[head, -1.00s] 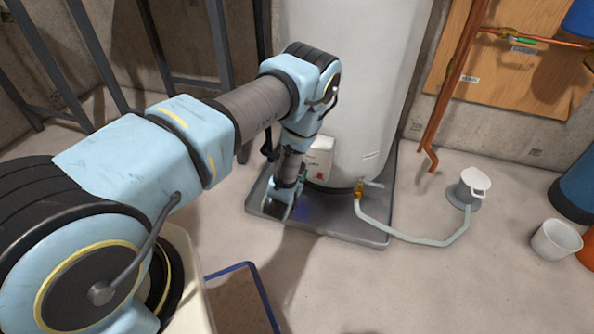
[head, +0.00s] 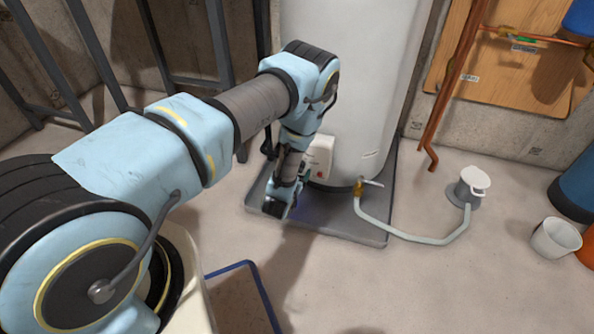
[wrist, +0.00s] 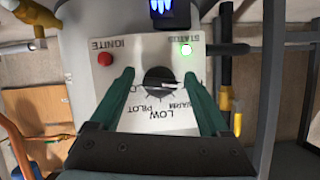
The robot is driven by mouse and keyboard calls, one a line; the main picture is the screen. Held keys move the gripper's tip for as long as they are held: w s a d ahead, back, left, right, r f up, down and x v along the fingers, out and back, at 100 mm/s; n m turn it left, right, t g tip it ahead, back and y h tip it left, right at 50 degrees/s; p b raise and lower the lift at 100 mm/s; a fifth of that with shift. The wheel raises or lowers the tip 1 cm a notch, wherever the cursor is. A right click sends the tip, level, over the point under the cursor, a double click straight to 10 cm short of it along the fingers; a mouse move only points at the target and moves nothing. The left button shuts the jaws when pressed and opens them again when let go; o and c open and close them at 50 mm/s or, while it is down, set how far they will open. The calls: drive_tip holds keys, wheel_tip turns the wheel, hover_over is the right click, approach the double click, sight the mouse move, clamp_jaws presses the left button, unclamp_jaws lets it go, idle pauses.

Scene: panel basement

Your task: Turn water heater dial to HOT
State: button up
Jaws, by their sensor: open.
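The water heater (head: 350,90) is a tall white tank. Its white control box (head: 319,158) sits low on the front, partly hidden by my arm in the head view. In the wrist view the box face (wrist: 115,85) appears upside down, with a black round dial (wrist: 158,78) in the middle. A pale mark on the dial points right, near the WARM label; LOW and PILOT also show, and HOT is not readable. My gripper (wrist: 160,74) is open, its green fingers on either side of the dial. Whether they touch it I cannot tell.
The heater stands on a grey tray (head: 372,231). A drain hose (head: 405,236) runs right to a floor pump (head: 472,187), near a white bucket (head: 556,238).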

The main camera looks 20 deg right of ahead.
drive_tip(key=p+v, duration=0.2)
drive_tip(key=v, duration=0.8)
drive_tip(key=shift+s+a+r, duration=0.15)
drive_tip(key=shift+s+r, duration=0.05)
drive_tip(key=shift+s, duration=0.05)
drive_tip(key=w+a+r+n+g+y, duration=0.25)
drive_tip(key=w+a+r, duration=0.3)
drive_tip(key=r, duration=0.35)
drive_tip(key=w+a+r+n+g+y, duration=0.1)
drive_tip(key=w+a+r+n+y, duration=0.2)
drive_tip(key=w+a+r, duration=0.4)
drive_tip(key=s+a+r+n+g+y, duration=0.1)
drive_tip(key=s+a+r+n+g, duration=0.15)
drive_tip(key=s+a+r, duration=0.65)
drive_tip(key=s+a+r+n+g+y, duration=0.1)
drive_tip(key=s+a+r+g+y, duration=0.15)
drive_tip(key=s+a+r, duration=0.6)
wheel_tip(320, 180, up, 30)
drive_tip(key=w+p, duration=0.2)
drive_tip(key=p, duration=2.6)
drive_tip(key=shift+r+h, duration=0.25)
drive_tip(key=shift+h, duration=0.05)
drive_tip(key=shift+a+g, duration=0.1)
drive_tip(key=shift+g, duration=0.15)
